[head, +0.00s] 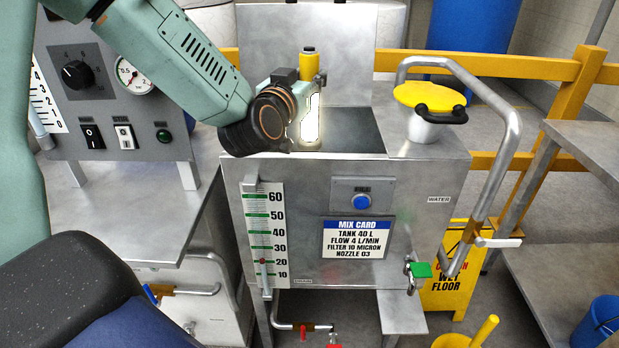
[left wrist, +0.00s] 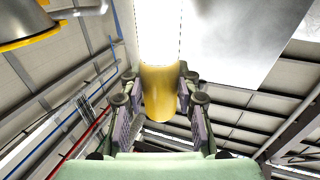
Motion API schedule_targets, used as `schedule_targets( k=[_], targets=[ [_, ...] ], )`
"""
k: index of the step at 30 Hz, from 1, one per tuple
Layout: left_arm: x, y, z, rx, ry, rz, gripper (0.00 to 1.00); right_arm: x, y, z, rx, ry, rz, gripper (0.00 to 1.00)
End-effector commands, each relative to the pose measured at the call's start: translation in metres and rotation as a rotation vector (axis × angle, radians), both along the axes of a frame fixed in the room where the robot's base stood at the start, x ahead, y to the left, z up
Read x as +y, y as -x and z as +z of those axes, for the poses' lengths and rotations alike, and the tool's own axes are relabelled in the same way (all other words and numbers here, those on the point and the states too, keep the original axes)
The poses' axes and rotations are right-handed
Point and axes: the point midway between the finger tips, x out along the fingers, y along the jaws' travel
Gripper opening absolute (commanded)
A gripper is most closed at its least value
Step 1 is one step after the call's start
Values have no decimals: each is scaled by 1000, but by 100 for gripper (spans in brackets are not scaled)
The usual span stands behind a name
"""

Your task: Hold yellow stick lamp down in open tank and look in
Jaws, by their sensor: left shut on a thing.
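The yellow stick lamp (head: 311,118) stands upright with its tube glowing white. Its yellow top (head: 308,62) sticks up above my left gripper (head: 306,92). Its lower end is in front of the dark opening of the steel tank (head: 405,185); how deep it reaches I cannot tell. My left gripper is shut on the lamp; in the left wrist view the fingers sit on both sides of its yellow end (left wrist: 159,92), with the bright tube beyond. The tank's inside looks dark, and my left wrist hides part of the opening. My right gripper is not in view.
A yellow filler cap (head: 430,97) and a bent grey pipe (head: 505,130) stand at the tank's right. A steel panel (head: 270,45) rises behind the opening. A gauge panel (head: 100,100) is at left. A wet floor sign (head: 450,280) and yellow rail are at right.

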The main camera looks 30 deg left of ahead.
Motion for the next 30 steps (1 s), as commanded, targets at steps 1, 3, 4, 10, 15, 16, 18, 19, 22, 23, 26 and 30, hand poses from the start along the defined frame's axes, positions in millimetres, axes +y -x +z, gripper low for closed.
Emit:
schedule_targets(
  k=[1, 3, 4, 10, 15, 16, 18, 19, 22, 23, 26, 30],
  targets=[
    [0, 0, 8, -5, -1, 1, 0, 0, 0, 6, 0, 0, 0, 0],
    [0, 0, 13, -5, -1, 1, 0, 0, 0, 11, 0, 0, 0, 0],
    [0, 0, 15, -4, -1, 1, 0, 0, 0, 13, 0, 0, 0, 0],
    [0, 0, 28, -4, -1, 1, 0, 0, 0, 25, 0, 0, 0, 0],
    [0, 0, 39, -4, -1, 1, 0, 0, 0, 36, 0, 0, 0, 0],
    [0, 0, 41, -4, -1, 1, 0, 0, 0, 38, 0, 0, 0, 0],
    [0, 0, 45, -4, -1, 1, 0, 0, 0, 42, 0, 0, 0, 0],
    [0, 0, 47, -4, -1, 1, 0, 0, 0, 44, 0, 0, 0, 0],
    [0, 0, 54, -4, -1, 1, 0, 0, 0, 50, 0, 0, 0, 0],
    [0, 0, 56, -4, -1, 1, 0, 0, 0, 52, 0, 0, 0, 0],
    [0, 0, 62, -4, -1, 1, 0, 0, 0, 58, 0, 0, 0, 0],
    [0, 0, 71, -4, -1, 1, 0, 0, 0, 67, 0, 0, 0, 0]
  ],
)
